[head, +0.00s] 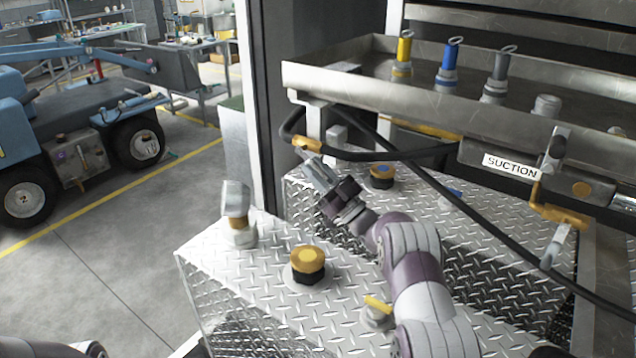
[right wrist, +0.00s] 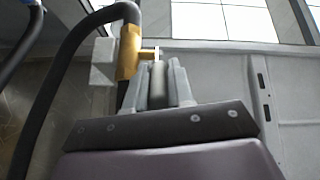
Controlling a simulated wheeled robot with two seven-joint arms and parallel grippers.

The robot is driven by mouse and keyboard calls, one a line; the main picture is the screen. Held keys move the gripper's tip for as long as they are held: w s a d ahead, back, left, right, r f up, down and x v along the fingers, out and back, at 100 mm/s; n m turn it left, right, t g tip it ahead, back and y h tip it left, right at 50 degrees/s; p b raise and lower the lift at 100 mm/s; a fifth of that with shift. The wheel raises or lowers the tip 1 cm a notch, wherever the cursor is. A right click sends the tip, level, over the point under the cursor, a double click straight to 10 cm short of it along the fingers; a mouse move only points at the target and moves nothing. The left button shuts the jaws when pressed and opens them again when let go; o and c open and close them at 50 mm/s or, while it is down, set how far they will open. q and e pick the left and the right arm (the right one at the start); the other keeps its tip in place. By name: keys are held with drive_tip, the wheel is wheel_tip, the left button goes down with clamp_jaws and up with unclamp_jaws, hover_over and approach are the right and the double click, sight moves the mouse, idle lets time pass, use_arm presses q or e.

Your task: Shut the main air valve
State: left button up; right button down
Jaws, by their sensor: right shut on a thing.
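A brass valve (head: 306,145) sits on the black hose below the front left corner of the metal tray. In the right wrist view the brass valve body (right wrist: 128,55) has a short stem and a grey handle (right wrist: 157,85). My right gripper (head: 316,170) is at this valve. In the right wrist view its two fingers (right wrist: 157,78) are on either side of the handle, shut on it. The fingers hide part of the handle in the head view. No label shows on this valve. My left gripper is not in view.
A second brass valve (head: 560,215) is at the right, near a SUCTION label (head: 512,166). Black hose (head: 400,155) crosses under the metal tray (head: 350,85). Diamond-plate boxes (head: 250,265) carry a yellow-topped cap (head: 307,262) and a silver-topped fitting (head: 238,210) near my right arm.

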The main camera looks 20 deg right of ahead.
idle(0.4)
drive_tip(key=c, duration=1)
unclamp_jaws()
drive_tip(key=shift+a, duration=0.1)
drive_tip(key=b+v, duration=0.1)
drive_tip(key=v, duration=0.6)
drive_tip(key=shift+f, duration=0.15)
drive_tip(key=shift+s, duration=0.15)
